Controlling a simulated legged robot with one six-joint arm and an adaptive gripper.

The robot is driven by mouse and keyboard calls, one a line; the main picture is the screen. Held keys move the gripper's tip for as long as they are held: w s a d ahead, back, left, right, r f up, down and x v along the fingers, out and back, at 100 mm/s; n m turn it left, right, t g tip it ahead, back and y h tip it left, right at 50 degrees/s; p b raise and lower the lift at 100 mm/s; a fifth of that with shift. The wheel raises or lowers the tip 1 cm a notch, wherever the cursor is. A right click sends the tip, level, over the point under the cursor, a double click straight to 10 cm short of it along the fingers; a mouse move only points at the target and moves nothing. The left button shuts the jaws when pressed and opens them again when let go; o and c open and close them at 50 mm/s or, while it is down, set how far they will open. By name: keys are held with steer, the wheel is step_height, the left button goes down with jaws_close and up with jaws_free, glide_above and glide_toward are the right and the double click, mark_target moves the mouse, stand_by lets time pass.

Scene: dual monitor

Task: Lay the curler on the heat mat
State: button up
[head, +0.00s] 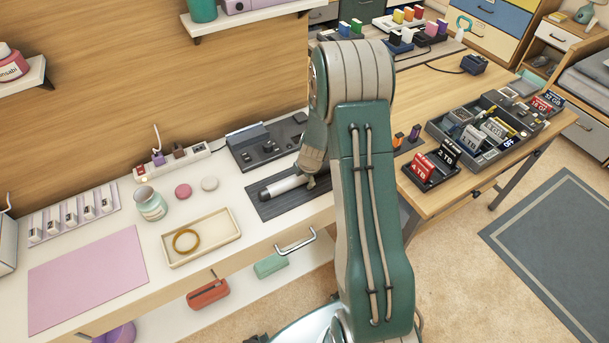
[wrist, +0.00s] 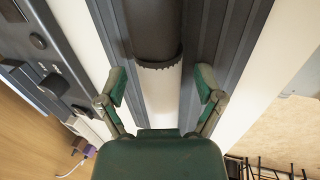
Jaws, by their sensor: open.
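The curler (head: 288,186) lies on the dark ribbed heat mat (head: 290,206) on the white desk. It has a pale middle and a dark end pointing left in the head view. In the wrist view the curler (wrist: 160,88) runs up the middle, pale near my gripper and dark farther off, with the mat's ribs (wrist: 222,45) on both sides. My gripper (wrist: 162,80) is open, one finger on each side of the pale part, with gaps showing. In the head view my gripper (head: 316,178) is over the curler's right end, partly hiding it.
A cream tray (head: 233,245) with a yellow ring stands left of the mat. A dark control box (head: 265,145) is behind it. A jar (head: 150,203), two small discs and a pink mat (head: 85,280) are farther left. A wooden table with several drives stands right.

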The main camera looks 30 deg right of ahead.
steer(key=shift+r, duration=0.1)
steer(key=s+a+r+m, duration=0.2)
steer(key=s+r, duration=0.1)
steer(key=r, duration=0.7)
steer(key=s+a+r+m, duration=0.2)
steer(key=s+a+r, duration=0.1)
steer(key=r, duration=0.7)
steer(key=s+a+r+m+t, duration=0.1)
steer(key=s+a+r+m, duration=0.3)
steer(key=s, duration=0.6)
steer(key=s+a+r+m+t, duration=0.1)
steer(key=s+a+r+m, duration=0.4)
steer(key=s+r+m, duration=0.4)
steer(key=shift+s+a+m, duration=0.3)
steer(key=shift+s+m, duration=0.1)
steer(key=shift+m, duration=0.2)
steer(key=shift+d, duration=0.1)
